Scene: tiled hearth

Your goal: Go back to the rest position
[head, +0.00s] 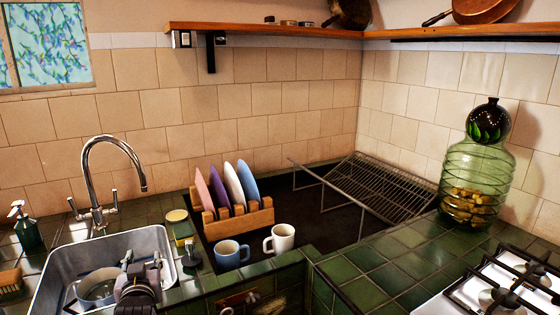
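My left gripper (142,262) is at the bottom left, over the right side of the metal sink (153,241). Its two dark fingers look spread apart, with nothing seen between them. A pot or pan (95,287) lies in the sink, left of the gripper and partly hidden. My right gripper is not in view.
A blue mug (232,252) and a white mug (281,240) stand at the counter's front edge. A wooden rack (238,219) holds several plates. Behind the sink is a curved faucet (108,140). A wire rack (375,185), green glass jar (477,180) and stove (505,290) are at right.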

